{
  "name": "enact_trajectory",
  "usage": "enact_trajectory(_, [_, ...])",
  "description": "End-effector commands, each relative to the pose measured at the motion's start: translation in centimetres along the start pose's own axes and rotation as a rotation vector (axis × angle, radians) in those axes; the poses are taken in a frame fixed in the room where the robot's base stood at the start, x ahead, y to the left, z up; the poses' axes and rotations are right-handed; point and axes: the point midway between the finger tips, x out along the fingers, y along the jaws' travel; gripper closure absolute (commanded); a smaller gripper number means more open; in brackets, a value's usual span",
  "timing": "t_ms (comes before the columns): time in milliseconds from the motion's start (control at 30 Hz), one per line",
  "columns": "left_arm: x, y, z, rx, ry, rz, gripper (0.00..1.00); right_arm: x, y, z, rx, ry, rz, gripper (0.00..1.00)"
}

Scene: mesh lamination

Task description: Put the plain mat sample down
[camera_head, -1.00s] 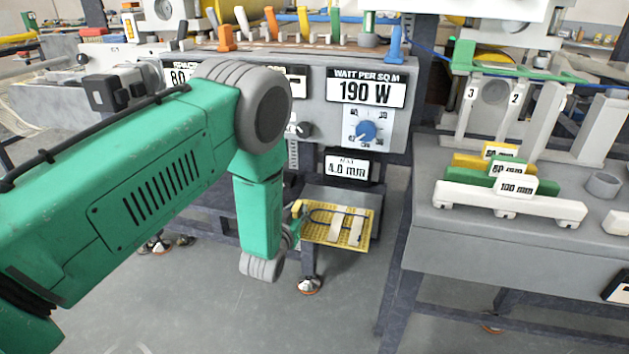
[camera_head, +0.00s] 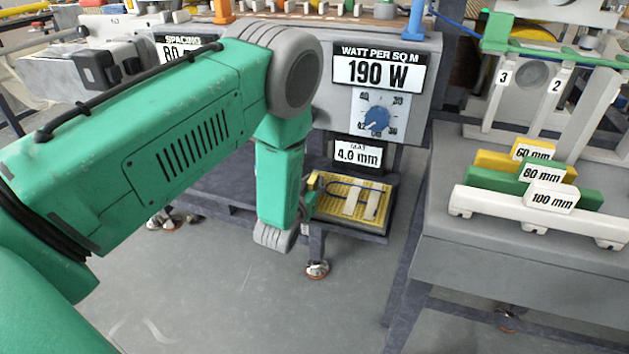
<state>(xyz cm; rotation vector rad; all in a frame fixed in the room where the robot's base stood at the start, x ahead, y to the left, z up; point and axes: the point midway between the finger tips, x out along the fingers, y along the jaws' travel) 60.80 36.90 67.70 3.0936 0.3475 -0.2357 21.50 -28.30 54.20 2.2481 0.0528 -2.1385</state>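A yellow mesh mat piece (camera_head: 372,217) with a blue cable and pale strips on it lies on a low grey shelf under the control panel. I cannot tell whether it is the plain sample. My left arm reaches in from the left and bends down in front of the shelf. My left gripper (camera_head: 308,194) shows only in small part behind my wrist, at the left edge of the mat. A small yellow piece shows beside it; whether it is held cannot be told. The fingertips are hidden. My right gripper is not in view.
The panel carries a 190 W sign (camera_head: 378,71), a blue dial (camera_head: 377,118) and a 4.0 mm label (camera_head: 358,155). A grey bench (camera_head: 500,255) at right holds yellow, green and white spacer bars marked 60, 80 and 100 mm. Open floor lies below.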

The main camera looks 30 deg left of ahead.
Motion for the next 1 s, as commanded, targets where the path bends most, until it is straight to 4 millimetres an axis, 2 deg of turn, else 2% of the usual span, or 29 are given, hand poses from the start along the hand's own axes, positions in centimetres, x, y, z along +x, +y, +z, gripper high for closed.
enact_trajectory(33, [0.1,-0.1,0.2,-0.001,-0.001,-0.001,0.77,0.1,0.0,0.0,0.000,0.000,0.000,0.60])
enact_trajectory(67, [0.1,-0.2,0.2,-0.001,-0.001,-0.001,0.66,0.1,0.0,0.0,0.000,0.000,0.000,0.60])
enact_trajectory(100, [0.1,-0.2,0.2,-0.001,-0.001,-0.001,0.63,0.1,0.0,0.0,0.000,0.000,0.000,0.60])
enact_trajectory(467, [-0.2,-0.2,-0.2,0.000,0.000,-0.002,0.63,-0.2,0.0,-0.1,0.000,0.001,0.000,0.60])
enact_trajectory(567, [-1.4,-0.1,-0.2,0.001,-0.003,-0.002,0.63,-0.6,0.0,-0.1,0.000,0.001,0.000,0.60])
enact_trajectory(900, [-8.6,-0.2,-0.2,0.001,-0.004,-0.002,0.63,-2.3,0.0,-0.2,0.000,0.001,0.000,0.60])
enact_trajectory(1000, [-10.2,-0.2,-0.2,0.000,-0.003,-0.002,0.63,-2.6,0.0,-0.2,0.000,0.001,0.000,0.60])
